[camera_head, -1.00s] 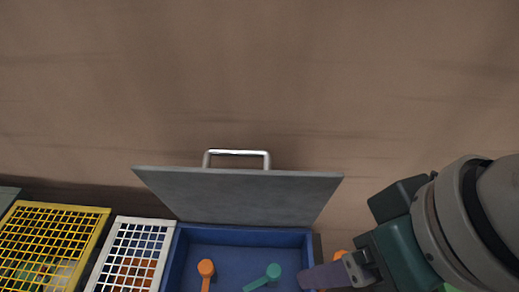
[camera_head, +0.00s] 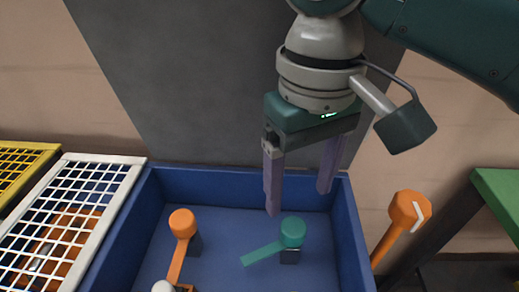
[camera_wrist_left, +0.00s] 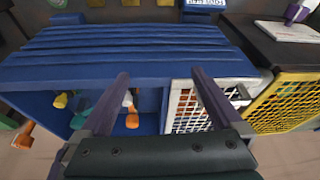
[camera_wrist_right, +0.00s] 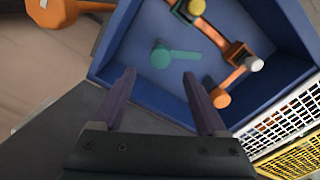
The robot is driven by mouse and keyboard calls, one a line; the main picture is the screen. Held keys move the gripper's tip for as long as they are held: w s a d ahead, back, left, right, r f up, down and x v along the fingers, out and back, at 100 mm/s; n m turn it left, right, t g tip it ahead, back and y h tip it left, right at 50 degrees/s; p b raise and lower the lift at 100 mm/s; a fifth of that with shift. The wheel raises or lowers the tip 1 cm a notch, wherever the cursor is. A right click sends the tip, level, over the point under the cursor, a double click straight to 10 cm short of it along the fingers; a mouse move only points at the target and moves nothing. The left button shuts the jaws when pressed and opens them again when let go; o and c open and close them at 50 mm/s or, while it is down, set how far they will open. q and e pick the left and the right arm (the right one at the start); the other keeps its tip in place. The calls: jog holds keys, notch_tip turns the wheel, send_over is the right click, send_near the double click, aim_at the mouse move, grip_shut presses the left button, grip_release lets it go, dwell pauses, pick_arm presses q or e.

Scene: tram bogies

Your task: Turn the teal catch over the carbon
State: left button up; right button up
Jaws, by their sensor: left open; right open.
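The teal catch (camera_head: 268,252) is inside the blue box, with its round knob on a dark post and its arm pointing to the lower left. It also shows in the right wrist view (camera_wrist_right: 175,54), with nothing gripping it. My right gripper (camera_head: 298,202) is open, pointing down above the back of the box, just behind the teal knob. I cannot clearly make out the carbon. My left gripper (camera_wrist_left: 160,75) is open and empty in the left wrist view, in front of the blue box and the white grid.
The blue box (camera_head: 352,235) has its grey lid (camera_head: 190,80) raised behind. An orange catch (camera_head: 183,225) is left of the teal one. A white grid (camera_head: 125,190) and a yellow grid (camera_head: 45,152) stand left. An orange-headed handle (camera_head: 405,212) and green surface (camera_head: 500,195) are right.

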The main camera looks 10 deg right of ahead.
aim_at(294, 226)
notch_tip(294, 226, down, 8)
jog(key=shift+s+f+b, duration=0.1)
jog(key=shift+f+b, duration=0.15)
jog(key=shift+b, duration=0.65)
grip_shut()
dwell(0.8)
